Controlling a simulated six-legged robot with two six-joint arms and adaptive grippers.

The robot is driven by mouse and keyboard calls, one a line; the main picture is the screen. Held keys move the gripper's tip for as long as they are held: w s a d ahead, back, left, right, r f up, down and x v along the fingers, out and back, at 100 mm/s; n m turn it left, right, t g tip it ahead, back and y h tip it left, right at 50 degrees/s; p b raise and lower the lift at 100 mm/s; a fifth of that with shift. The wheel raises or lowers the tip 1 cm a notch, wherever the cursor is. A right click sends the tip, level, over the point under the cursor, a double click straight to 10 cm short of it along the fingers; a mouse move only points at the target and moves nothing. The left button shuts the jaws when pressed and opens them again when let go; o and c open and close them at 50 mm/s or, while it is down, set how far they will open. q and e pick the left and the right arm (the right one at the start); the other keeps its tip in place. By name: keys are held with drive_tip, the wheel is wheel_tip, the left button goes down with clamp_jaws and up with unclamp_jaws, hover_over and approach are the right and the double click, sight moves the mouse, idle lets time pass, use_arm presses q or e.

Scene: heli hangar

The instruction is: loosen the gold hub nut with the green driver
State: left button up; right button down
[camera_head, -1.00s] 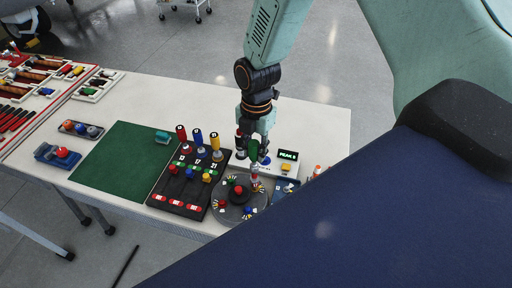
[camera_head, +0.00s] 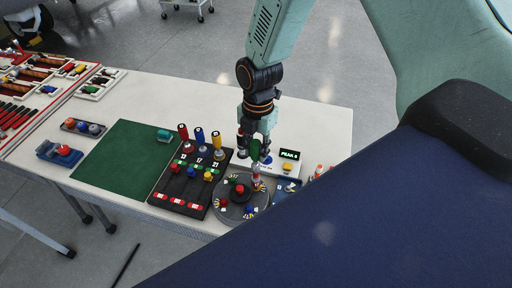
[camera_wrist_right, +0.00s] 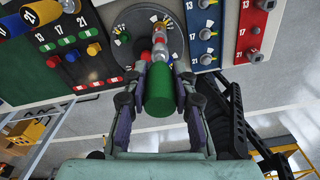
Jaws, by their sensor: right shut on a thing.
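My right gripper (camera_head: 257,145) is shut on the green driver (camera_head: 255,150), whose green handle (camera_wrist_right: 160,92) fills the space between the fingers in the wrist view. The driver points down, and its red-and-white shaft reaches the right side of the round grey hub (camera_head: 229,208). The hub also shows in the wrist view (camera_wrist_right: 136,18). It carries a red knob in its middle and small coloured nuts around it. I cannot make out the gold nut clearly at the driver's tip, nor whether the tip is seated. My left gripper is not in view.
Left of the hub is a black rack (camera_head: 160,199) with red, blue and yellow drivers standing at its back. A small display box (camera_head: 289,155) stands behind the hub on the right.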

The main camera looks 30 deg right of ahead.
drive_tip(key=shift+d+f, duration=0.15)
drive_tip(key=shift+f, duration=0.1)
drive_tip(key=shift+a, duration=0.3)
drive_tip(key=shift+f, duration=0.15)
drive_tip(key=shift+d+f+b, duration=0.2)
drive_tip(key=shift+d+b, duration=0.05)
drive_tip(key=shift+b, duration=0.1)
drive_tip(key=shift+a+f, duration=0.15)
drive_tip(key=shift+a, duration=0.05)
drive_tip(key=shift+d+f+b, duration=0.15)
drive_tip(key=shift+f+b, duration=0.1)
drive_tip(key=shift+b, duration=0.05)
